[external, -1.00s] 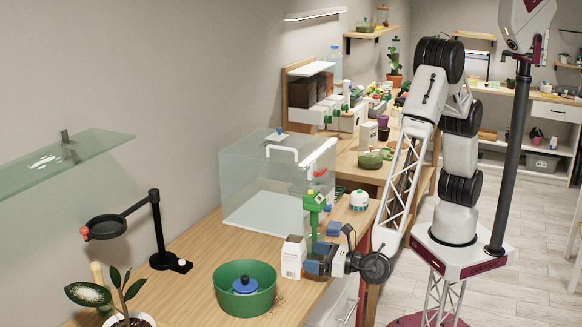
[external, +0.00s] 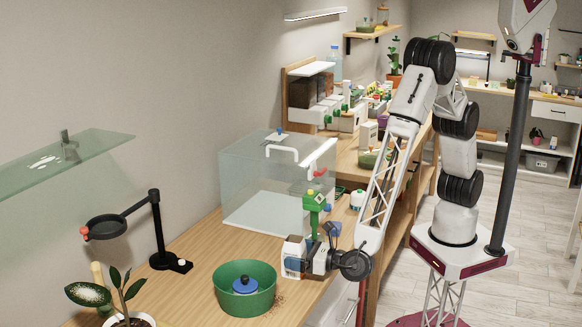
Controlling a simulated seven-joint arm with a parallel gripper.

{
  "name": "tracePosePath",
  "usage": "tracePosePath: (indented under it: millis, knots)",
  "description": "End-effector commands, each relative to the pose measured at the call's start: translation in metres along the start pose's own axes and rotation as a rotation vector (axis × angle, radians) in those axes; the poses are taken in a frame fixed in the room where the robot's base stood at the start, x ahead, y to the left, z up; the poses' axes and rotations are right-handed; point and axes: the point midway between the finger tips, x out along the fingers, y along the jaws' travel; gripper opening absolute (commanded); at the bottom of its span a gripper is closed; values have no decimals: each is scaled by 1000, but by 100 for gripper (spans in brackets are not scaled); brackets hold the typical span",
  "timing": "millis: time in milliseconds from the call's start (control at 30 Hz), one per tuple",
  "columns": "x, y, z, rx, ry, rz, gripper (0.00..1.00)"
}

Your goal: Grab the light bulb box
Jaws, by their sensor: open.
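The light bulb box (external: 294,246) is a small white upright carton on the wooden bench, just behind the green bowl. My gripper (external: 296,263) is at the box, with its blue-padded fingers in front of the lower part of the box and hiding much of it. The jaws are open. I cannot tell from this view whether the box is between the fingers or whether they touch it.
A green bowl (external: 228,293) with a blue-lidded item (external: 245,286) stands close in front. A glass tank (external: 240,180) stands behind. A green-topped device (external: 314,203) rises beside my gripper. A black stand (external: 158,235) is at left.

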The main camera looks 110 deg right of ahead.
Motion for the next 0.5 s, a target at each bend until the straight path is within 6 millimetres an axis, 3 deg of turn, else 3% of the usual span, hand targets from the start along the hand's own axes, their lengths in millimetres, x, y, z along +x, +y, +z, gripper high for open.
tracePosePath:
  millis: [133, 500]
  knots:
    - [10, 0, 0, -1, 1, -1, 96]
    - [11, 0, 0, -1, 1, 0, 96]
